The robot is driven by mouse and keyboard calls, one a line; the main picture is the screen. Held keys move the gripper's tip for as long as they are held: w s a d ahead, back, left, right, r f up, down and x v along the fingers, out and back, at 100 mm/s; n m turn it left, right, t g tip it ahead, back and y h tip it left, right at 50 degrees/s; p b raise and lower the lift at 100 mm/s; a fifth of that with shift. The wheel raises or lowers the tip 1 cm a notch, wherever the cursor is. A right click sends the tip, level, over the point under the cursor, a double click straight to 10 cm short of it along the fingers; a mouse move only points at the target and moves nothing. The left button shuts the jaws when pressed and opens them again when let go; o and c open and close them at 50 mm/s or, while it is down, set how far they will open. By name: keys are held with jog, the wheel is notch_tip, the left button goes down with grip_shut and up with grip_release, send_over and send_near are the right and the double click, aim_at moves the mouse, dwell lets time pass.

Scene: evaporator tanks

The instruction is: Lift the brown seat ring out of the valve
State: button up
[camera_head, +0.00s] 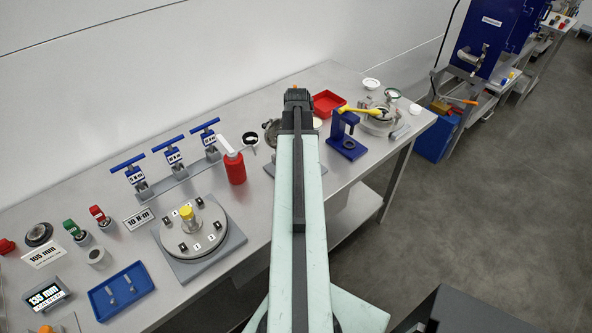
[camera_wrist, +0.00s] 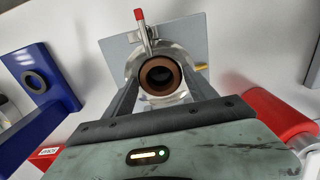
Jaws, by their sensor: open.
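The brown seat ring (camera_wrist: 175,67) shows in the wrist view, set in the round mouth of the metal valve (camera_wrist: 187,96). The valve stands on a grey plate (camera_wrist: 190,30). My gripper (camera_wrist: 161,82) is open, one dark finger to the left of the ring and one to the right, with nothing held. I cannot tell how far the fingertips are above the valve. In the head view my arm hides the ring and most of the valve; only part of a grey base plate (camera_head: 268,169) shows beside it.
A red-tipped rod (camera_wrist: 141,27) rises beside the valve. A blue stand (camera_head: 346,138) is right of my arm, with a red tray (camera_head: 327,103) behind. A red bottle (camera_head: 235,170) and blue-handled torque tools (camera_head: 170,152) are left. The bench's near right edge is bare.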

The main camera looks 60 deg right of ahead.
jog(key=shift+c, duration=0.3)
jog(key=c, duration=1.1)
jog(key=shift+o, duration=0.2)
notch_tip(320, 180, up, 9)
jog(key=p, duration=0.9)
